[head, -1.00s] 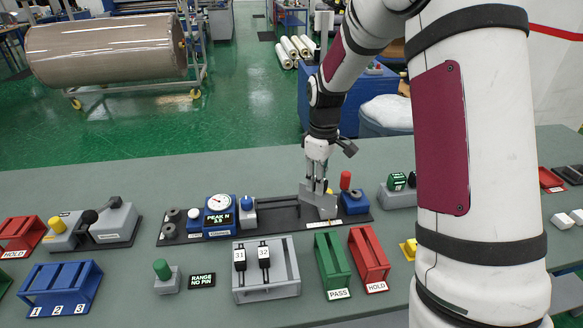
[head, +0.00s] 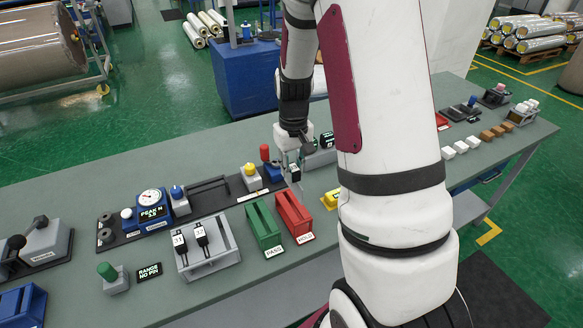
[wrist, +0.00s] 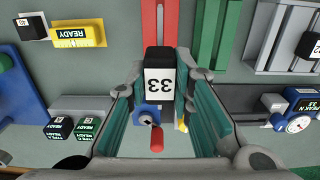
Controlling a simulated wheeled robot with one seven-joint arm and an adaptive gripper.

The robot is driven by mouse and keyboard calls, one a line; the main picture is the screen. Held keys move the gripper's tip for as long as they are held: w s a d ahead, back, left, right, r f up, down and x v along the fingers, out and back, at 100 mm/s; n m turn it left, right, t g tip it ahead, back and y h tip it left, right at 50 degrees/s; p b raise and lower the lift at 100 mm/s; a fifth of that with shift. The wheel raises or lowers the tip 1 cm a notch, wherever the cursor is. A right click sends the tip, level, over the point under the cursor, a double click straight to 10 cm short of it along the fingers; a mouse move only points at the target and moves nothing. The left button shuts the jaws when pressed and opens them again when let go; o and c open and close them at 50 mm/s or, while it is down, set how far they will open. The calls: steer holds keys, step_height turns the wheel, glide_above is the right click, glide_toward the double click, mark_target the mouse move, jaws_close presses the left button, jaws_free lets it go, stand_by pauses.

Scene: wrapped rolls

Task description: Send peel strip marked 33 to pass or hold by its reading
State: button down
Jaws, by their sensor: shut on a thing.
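The strip marked 33 (wrist: 158,85) has a black top with a white label and sits between my fingers in the wrist view. My gripper (head: 293,176) is shut on it, just behind the red HOLD holder (head: 293,216). The red holder also shows in the wrist view (wrist: 160,22), in line with the strip. The strip's lower part is hidden. The green PASS holder (head: 264,228) stands left of the red one.
A grey rack (head: 228,252) left of PASS holds black strips 31 (head: 180,241) and 32 (head: 201,235). A RANGE NO PIN sign (head: 149,272) and green-knobbed block (head: 114,279) stand left of it. A yellow READY block (head: 330,199) lies right of HOLD. My arm hides some of the bench.

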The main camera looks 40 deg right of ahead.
steer(key=shift+f+b, duration=0.5)
steer(key=shift+f, duration=1.95)
steer(key=shift+f, duration=0.15)
steer(key=shift+f+b, duration=0.55)
steer(key=shift+f, duration=2.65)
steer(key=c, duration=1.3)
jaws_free()
steer(key=shift+c, duration=0.2)
steer(key=shift+r, duration=0.1)
step_height(320, 180, up, 12)
steer(key=shift+f, duration=0.1)
